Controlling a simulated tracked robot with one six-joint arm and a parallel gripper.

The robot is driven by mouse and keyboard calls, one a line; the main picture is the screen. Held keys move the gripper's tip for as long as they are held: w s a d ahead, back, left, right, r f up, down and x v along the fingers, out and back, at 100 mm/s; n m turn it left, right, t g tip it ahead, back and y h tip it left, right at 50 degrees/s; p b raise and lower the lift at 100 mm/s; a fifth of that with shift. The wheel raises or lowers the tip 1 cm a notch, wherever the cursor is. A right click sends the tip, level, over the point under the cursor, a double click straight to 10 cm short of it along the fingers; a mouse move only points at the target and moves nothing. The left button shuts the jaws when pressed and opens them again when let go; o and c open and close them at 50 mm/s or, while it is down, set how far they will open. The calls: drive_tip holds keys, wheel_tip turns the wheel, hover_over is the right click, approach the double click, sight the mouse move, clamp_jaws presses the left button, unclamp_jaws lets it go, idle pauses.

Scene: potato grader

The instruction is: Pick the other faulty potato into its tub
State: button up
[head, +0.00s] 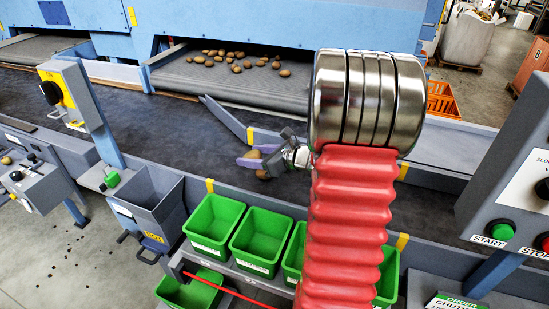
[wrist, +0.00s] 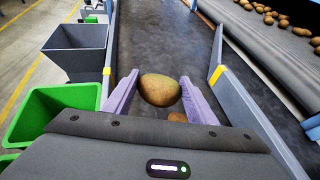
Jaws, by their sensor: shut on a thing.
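My gripper (head: 255,160) is over the dark belt, with its lavender fingers shut on a potato (head: 253,154). In the wrist view the held potato (wrist: 159,90) is large, brown with a greenish tint, between the two fingers (wrist: 160,95). A second potato (head: 262,174) is just below the gripper in the head view; in the wrist view it is partly hidden (wrist: 177,117) behind the gripper body. Green tubs stand in a row in front of the belt: a left one (head: 190,240), one beside it (head: 236,257), and others partly hidden by my red arm sleeve. Their labels are unreadable.
A grey hopper (head: 170,215) stands left of the tubs. A slanted grey guide bar (head: 222,117) crosses the belt close to the gripper. Several potatoes (head: 236,68) lie on the far conveyor. A start/stop panel (head: 510,200) stands at right. The belt at left is clear.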

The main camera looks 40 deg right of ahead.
drive_tip(key=w+a, duration=0.1)
drive_tip(key=a, duration=0.3)
drive_tip(key=w+a, duration=0.2)
drive_tip(key=a, duration=0.2)
drive_tip(key=w+a, duration=0.1)
drive_tip(key=a, duration=0.4)
drive_tip(key=shift+w, duration=0.4)
drive_tip(key=a+f+y, duration=0.1)
drive_tip(key=a, duration=1.4)
drive_tip(key=shift+s+f+n, duration=0.3)
drive_tip(key=shift+s+n, duration=0.1)
drive_tip(key=shift+d, duration=0.1)
